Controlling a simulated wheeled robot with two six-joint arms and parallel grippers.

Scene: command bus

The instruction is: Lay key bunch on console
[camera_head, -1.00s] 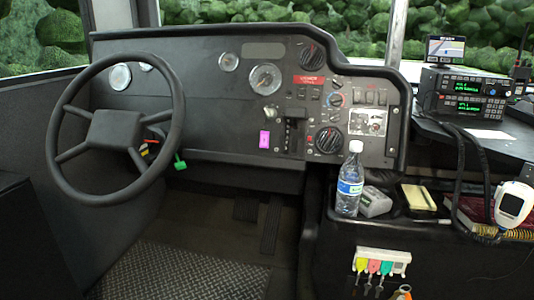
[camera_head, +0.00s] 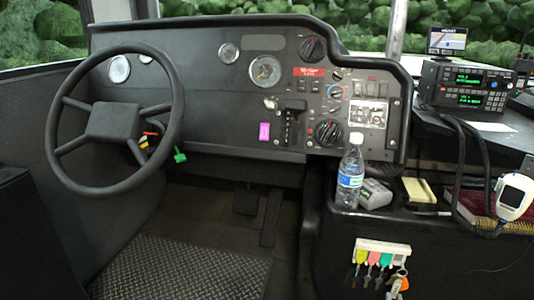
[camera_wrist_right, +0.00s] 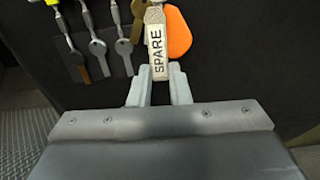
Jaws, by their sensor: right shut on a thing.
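The key bunch (camera_head: 402,284) hangs at the right end of a white key rack (camera_head: 383,247) on the console's front. It has an orange fob (camera_wrist_right: 177,32) and a pale tag marked SPARE (camera_wrist_right: 157,45). My right gripper (camera_wrist_right: 160,85) is shut on the tag in the right wrist view, with one grey finger on each side. The bunch's upper end is cut off there, so its hook does not show. The dark console (camera_head: 450,262) carries several things on top. My left gripper is not in view.
Several other keys with coloured tags hang left of the bunch, including a pink tag (camera_head: 374,257). A water bottle (camera_head: 350,176), a grey box (camera_head: 375,194), a yellow pad (camera_head: 419,190) and a white handset (camera_head: 509,199) crowd the console top. Black cables loop down on the right.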

